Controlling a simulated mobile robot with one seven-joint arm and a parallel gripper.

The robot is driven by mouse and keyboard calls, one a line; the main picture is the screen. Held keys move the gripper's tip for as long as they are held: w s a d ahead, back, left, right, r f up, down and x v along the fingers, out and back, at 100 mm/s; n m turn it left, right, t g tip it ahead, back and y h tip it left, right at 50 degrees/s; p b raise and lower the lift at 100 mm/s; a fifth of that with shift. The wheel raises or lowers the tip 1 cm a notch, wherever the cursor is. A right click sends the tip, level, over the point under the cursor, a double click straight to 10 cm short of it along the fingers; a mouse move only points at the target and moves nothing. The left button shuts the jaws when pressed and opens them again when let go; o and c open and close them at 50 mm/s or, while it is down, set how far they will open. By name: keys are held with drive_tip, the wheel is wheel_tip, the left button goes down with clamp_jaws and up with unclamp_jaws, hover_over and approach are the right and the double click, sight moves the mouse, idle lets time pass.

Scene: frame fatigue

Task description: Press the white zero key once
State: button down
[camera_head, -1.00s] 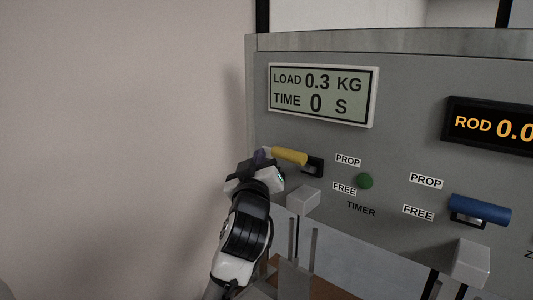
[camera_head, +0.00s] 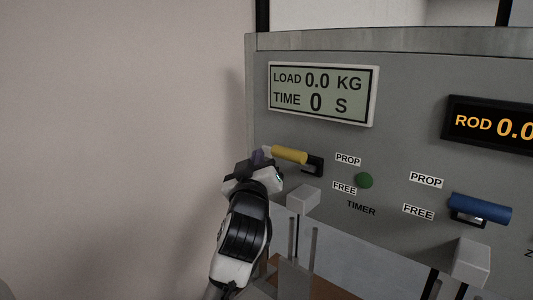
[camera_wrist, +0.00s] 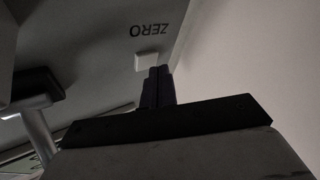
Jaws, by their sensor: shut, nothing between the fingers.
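The white zero key (camera_wrist: 147,62) is a small pale block on the grey panel in the wrist view, with the ZERO label upside down beside it. My gripper (camera_wrist: 160,69) is shut and empty, its dark fingertips at the key's lower right edge in the picture. I cannot tell whether they touch it. In the head view my gripper (camera_head: 259,155) is at the panel's left side, left of the yellow lever, and the key is not visible there. The display (camera_head: 322,95) reads LOAD 0.0 KG and TIME 0 S.
A yellow-handled lever (camera_head: 289,155) is close to the right of my gripper. A grey block (camera_head: 303,199) juts out below it. A green button (camera_head: 364,180) and a blue-handled lever (camera_head: 482,209) are farther right. The wall (camera_head: 120,130) on the left is bare.

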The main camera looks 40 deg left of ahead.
drive_tip(key=shift+s, duration=0.25)
drive_tip(key=s, duration=0.5)
drive_tip(key=shift+a+b, duration=0.2)
drive_tip(key=shift+b, duration=0.15)
idle(0.8)
